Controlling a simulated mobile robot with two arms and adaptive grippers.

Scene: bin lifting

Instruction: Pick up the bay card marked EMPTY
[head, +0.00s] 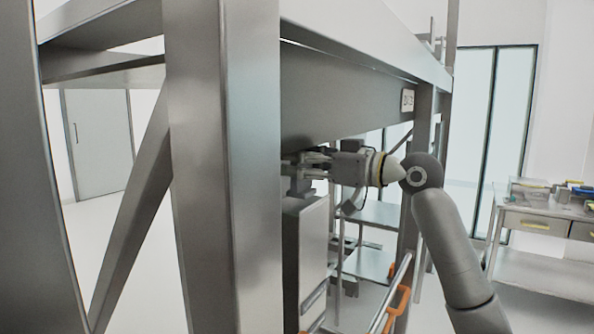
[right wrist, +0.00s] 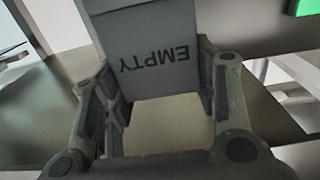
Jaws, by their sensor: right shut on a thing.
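The bay card marked EMPTY (right wrist: 150,50) is a grey block-like piece with dark lettering, upside down in the right wrist view. My right gripper (right wrist: 160,80) is shut on it, one finger on each side. In the head view my right gripper (head: 308,161) reaches in from the right, under the rack's beam. The fingers are small there and partly cut off by the rack post, so the card cannot be made out clearly. My left gripper is not in view.
A large metal rack post (head: 222,170) and a beam (head: 345,100) stand close in front. A grey bin (head: 305,250) is below my right gripper. A cart with orange handles (head: 396,302) stands at the lower middle. A bench (head: 540,215) is at the right.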

